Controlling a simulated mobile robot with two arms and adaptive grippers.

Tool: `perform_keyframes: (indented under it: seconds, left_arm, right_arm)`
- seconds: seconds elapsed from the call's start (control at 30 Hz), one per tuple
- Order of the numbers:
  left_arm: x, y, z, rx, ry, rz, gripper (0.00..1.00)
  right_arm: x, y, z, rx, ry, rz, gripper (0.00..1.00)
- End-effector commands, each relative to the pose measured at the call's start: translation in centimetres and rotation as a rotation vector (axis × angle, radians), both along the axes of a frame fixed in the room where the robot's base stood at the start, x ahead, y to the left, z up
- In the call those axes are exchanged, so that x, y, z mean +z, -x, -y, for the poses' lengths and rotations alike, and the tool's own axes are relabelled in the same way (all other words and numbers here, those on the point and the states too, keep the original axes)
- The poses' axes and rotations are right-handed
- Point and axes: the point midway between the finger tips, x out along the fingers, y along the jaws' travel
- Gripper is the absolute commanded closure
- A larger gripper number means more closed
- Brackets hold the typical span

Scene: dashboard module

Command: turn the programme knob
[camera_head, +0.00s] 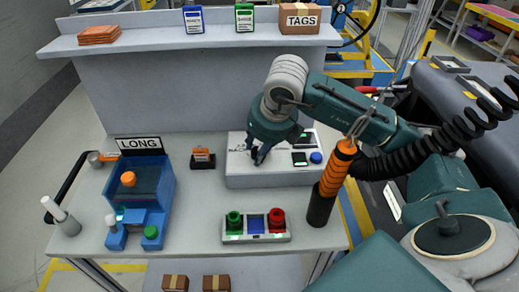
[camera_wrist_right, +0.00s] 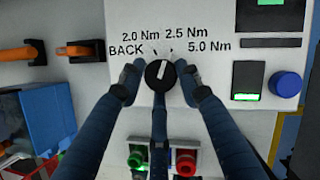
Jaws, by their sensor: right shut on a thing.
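The programme knob (camera_wrist_right: 158,74) is a round black dial with a white pointer line. It sits on the top of a white controller box (camera_head: 236,181), below the labels BACK, 2.0 Nm, 2.5 Nm and 5.0 Nm. The pointer leans up and slightly right, roughly toward 2.5 Nm. My right gripper (camera_wrist_right: 160,86) has its dark fingers closed around the knob from both sides. In the head view my right gripper (camera_head: 259,154) reaches down onto the box and hides the knob. My left gripper is not in view.
The box also carries a blue button (camera_wrist_right: 286,84) and a green-lit display (camera_wrist_right: 248,82). A green-and-red button unit (camera_head: 256,237) stands in front. A blue fixture (camera_head: 165,200) marked LONG and an orange item on a black stand (camera_head: 202,159) are to the left.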

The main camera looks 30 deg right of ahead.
Motion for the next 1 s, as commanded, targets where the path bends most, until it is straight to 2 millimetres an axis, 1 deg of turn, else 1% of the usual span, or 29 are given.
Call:
perform_keyframes:
  seconds: [0.03, 0.2, 0.23, 0.3, 0.53, 0.67, 0.77, 1.0]
  left_arm:
    - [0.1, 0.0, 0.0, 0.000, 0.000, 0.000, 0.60]
    - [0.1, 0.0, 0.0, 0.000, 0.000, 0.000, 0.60]
    - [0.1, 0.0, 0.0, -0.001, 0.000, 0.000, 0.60]
    - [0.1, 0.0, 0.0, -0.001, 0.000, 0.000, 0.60]
    - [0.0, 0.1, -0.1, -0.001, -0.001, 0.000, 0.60]
    - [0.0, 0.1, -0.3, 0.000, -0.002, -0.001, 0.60]
    - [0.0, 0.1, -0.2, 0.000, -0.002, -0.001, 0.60]
    - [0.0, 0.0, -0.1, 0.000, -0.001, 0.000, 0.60]
  right_arm:
    - [0.8, -0.6, 0.3, -0.008, 0.003, 0.026, 0.92]
    - [0.8, -0.6, 0.3, -0.008, 0.003, 0.026, 0.92]
    - [0.8, -0.6, 0.4, -0.008, 0.003, 0.026, 0.62]
    - [0.8, -0.6, 0.3, -0.007, 0.003, 0.026, 0.50]
    - [0.5, -0.4, 0.2, -0.004, 0.003, 0.015, 0.50]
    - [1.0, -0.1, 0.2, -0.003, 0.003, 0.014, 0.50]
    - [2.2, 0.3, 0.2, -0.002, 0.004, 0.016, 0.50]
    - [7.0, 2.2, -0.1, -0.003, 0.004, 0.022, 0.50]
